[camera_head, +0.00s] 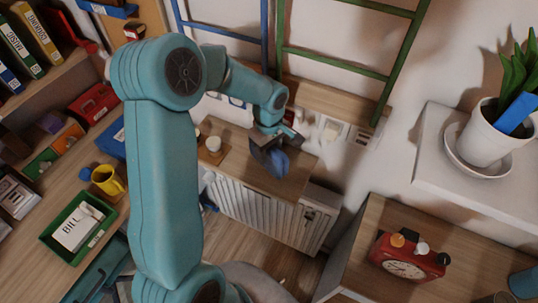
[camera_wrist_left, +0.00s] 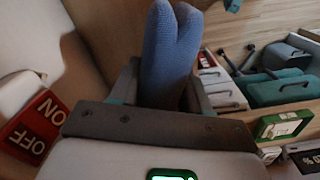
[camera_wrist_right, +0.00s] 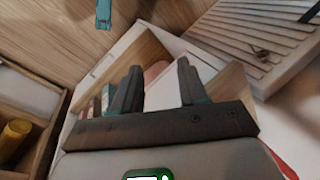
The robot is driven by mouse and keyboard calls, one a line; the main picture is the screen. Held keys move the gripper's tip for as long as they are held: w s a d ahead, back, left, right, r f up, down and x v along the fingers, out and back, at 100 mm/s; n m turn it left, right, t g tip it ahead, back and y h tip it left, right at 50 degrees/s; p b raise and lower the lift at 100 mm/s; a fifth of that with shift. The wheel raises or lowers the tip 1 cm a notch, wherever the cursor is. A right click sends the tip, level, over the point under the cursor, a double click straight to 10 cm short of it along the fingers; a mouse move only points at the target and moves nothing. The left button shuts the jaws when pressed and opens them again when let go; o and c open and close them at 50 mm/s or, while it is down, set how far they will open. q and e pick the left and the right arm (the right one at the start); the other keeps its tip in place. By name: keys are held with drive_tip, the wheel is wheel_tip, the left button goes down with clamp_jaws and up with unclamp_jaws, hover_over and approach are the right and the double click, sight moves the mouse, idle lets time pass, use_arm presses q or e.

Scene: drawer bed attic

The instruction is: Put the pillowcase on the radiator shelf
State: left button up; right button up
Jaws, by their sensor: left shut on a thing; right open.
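The pillowcase is a folded blue cloth (camera_head: 282,164) hanging from my left gripper (camera_head: 266,142). In the left wrist view the blue cloth (camera_wrist_left: 168,45) is pinched between the two dark fingers (camera_wrist_left: 162,80) of that gripper. The radiator shelf (camera_head: 238,165) is a wooden board above a white ribbed radiator. The cloth is over the right half of this shelf; I cannot tell whether it touches the wood. My right gripper (camera_wrist_right: 160,88) shows in the right wrist view with its fingers apart and no thing held between them. It is not seen in the head view.
Blue and green ladders (camera_head: 335,62) lean behind. A potted plant (camera_head: 487,130) and a red clock (camera_head: 408,260) are at the right. A yellow mug (camera_head: 107,180) and green tray (camera_head: 52,240) are at the left.

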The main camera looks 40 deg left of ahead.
sight(268, 158)
use_arm(q)
wheel_tip(268, 158, down, 3)
drive_tip(key=shift+s+f+p, duration=0.1)
drive_tip(key=shift+f+p, duration=0.1)
drive_tip(key=shift+p, duration=0.25)
drive_tip(key=shift+w+f+p, duration=0.2)
drive_tip(key=shift+f+p, duration=0.05)
drive_tip(key=shift+p, duration=0.1)
drive_tip(key=shift+w+a+f, duration=0.1)
drive_tip(key=shift+w+f, duration=0.05)
drive_tip(key=shift+f, duration=0.1)
drive_tip(key=shift+f+b, duration=0.2)
drive_tip(key=shift+b, duration=0.15)
drive_tip(key=o, duration=1.1)
drive_tip(key=shift+r, duration=0.1)
